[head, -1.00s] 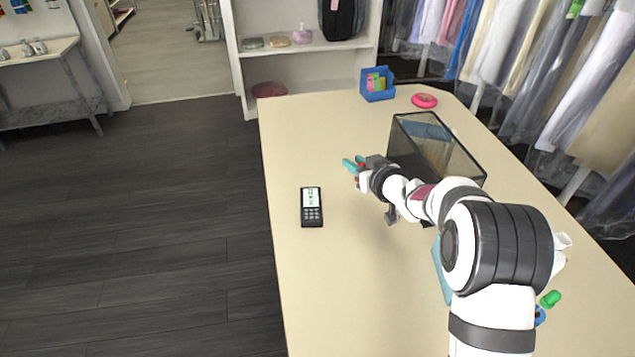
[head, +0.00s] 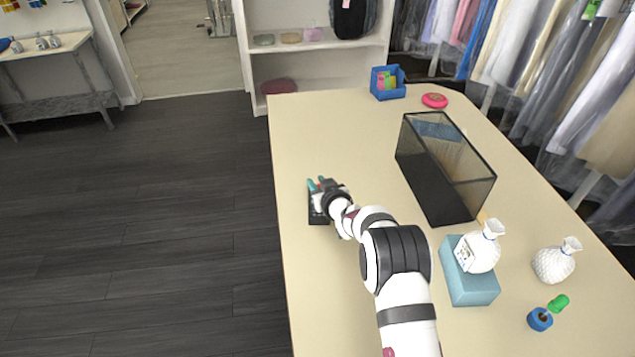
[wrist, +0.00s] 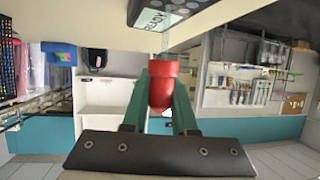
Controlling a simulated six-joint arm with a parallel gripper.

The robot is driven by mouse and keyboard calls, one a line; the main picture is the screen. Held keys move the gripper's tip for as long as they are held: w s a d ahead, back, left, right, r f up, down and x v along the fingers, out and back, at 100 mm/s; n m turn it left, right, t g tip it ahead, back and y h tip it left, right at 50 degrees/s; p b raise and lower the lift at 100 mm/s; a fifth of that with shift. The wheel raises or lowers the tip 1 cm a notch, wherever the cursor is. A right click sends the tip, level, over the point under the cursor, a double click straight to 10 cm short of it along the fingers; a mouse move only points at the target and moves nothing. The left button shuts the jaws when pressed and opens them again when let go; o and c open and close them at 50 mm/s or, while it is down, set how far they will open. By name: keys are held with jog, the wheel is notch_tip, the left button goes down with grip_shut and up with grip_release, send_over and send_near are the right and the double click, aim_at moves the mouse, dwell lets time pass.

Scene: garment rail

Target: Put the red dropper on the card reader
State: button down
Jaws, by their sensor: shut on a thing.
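My gripper (head: 316,183) is over the card reader (head: 316,217) on the left part of the table, with its teal fingers shut on the red dropper (head: 321,179). In the wrist view the dropper's red bulb (wrist: 160,85) sits between the two fingers, and a clear narrow tube runs from it toward the card reader (wrist: 165,14). The card reader is dark with a light screen, and my gripper hides much of it in the head view. Whether the dropper touches the reader I cannot tell.
A glass tank with a black frame (head: 462,160) stands right of my arm. A teal box (head: 470,288) carries a white bottle (head: 479,253). Another white bottle (head: 553,264) and a blue bottle with a green dropper top (head: 540,319) stand right. A blue bin (head: 388,92) is at the back.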

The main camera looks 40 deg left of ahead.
jog(key=c, duration=0.7)
grip_release()
